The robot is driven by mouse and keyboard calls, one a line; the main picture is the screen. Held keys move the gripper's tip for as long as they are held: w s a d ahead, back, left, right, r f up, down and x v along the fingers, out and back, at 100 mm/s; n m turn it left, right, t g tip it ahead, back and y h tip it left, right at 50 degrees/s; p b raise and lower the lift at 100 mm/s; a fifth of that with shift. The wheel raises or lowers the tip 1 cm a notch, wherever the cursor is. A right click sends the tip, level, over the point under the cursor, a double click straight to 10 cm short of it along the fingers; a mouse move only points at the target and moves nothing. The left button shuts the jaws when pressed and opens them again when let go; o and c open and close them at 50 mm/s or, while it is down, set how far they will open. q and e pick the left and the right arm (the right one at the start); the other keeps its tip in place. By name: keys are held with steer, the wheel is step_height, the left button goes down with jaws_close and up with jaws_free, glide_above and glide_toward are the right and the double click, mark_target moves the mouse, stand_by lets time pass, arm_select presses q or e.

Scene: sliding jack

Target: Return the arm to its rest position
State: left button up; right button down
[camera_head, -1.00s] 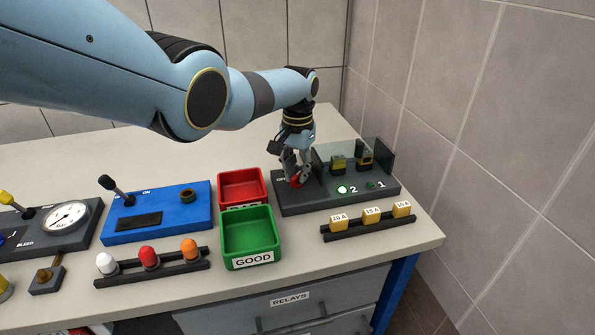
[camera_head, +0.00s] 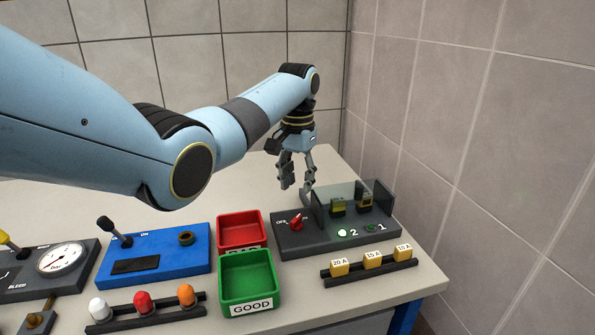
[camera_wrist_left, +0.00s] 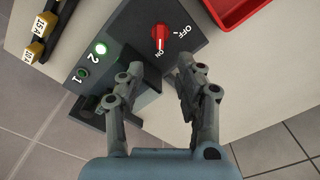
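My left gripper (camera_head: 297,184) hangs above the back of the dark switch box (camera_head: 312,240), its fingers apart and nothing between them. In the left wrist view the two open fingers (camera_wrist_left: 160,70) frame empty space, with the red knob (camera_wrist_left: 160,38) beyond the tips. The red knob (camera_head: 296,221) sits on the box between the OFF and ON marks and looks turned toward ON. The gripper is clear of it. Lamp 2 (camera_head: 342,233) glows green and lamp 1 (camera_head: 370,228) is dark. My right gripper is not in view.
A clear panel (camera_head: 345,203) stands by two yellow-and-black relays on the box. A red bin (camera_head: 241,246) and green bin (camera_head: 248,305) stand left of it. A rail of yellow fuses (camera_head: 372,267) lies in front. A tiled wall rises at the right.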

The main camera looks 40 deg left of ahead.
arm_select(q)
step_height(320, 180, up, 2)
steer(key=shift+r, duration=0.2)
stand_by(0.4)
